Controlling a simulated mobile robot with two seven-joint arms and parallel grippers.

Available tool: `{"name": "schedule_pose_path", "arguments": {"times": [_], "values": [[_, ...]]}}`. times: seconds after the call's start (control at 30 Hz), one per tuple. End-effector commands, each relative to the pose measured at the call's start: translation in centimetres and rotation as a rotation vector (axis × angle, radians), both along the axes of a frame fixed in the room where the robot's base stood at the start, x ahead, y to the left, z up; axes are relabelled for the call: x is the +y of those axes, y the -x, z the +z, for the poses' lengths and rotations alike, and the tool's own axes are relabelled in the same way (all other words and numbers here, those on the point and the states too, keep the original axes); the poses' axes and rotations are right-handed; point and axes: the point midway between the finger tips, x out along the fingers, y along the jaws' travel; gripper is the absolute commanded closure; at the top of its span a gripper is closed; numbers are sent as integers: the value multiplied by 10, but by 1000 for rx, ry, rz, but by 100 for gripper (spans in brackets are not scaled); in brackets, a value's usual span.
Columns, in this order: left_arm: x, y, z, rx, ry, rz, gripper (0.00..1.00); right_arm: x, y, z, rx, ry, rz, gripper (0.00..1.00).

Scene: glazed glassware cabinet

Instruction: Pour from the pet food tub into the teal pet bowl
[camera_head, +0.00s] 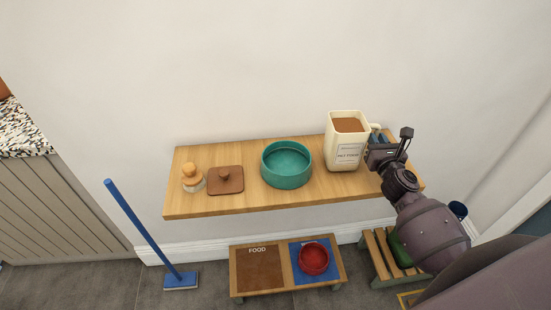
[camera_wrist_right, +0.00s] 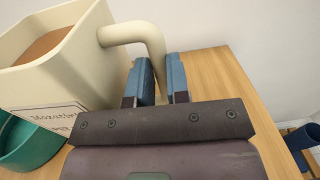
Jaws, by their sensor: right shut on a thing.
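The pet food tub (camera_head: 345,154) is cream, open at the top and full of brown food, with a label on its front. It stands upright at the right part of the wooden shelf. The teal pet bowl (camera_head: 286,164) sits on the shelf to the left of the tub; its inside looks empty. My right gripper (camera_head: 380,142) is at the tub's right side. In the right wrist view its blue-padded fingers (camera_wrist_right: 160,80) are shut on the tub's handle (camera_wrist_right: 145,38), with the tub (camera_wrist_right: 60,65) at left and part of the bowl (camera_wrist_right: 22,145) beyond. My left gripper is out of view.
A brown square lid (camera_head: 226,181) and a small jar with a wooden stopper (camera_head: 192,178) are on the shelf (camera_head: 240,205) left of the bowl. Below stand a feeding stand with a red bowl (camera_head: 314,258) and a blue broom (camera_head: 145,235). Space above the shelf is clear.

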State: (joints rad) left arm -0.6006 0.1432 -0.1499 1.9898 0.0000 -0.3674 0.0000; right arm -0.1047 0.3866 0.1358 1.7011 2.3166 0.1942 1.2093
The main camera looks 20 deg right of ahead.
Motion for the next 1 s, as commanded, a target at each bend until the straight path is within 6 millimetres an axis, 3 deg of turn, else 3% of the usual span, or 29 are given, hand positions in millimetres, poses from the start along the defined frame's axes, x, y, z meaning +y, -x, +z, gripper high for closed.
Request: {"name": "schedule_pose_path", "arguments": {"times": [0.67, 1.0], "values": [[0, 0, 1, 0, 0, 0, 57, 8, -3, 4, -2, 6, 54, 100], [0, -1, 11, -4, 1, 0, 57, 14, -4, 20, 25, 111, 55, 100]]}}
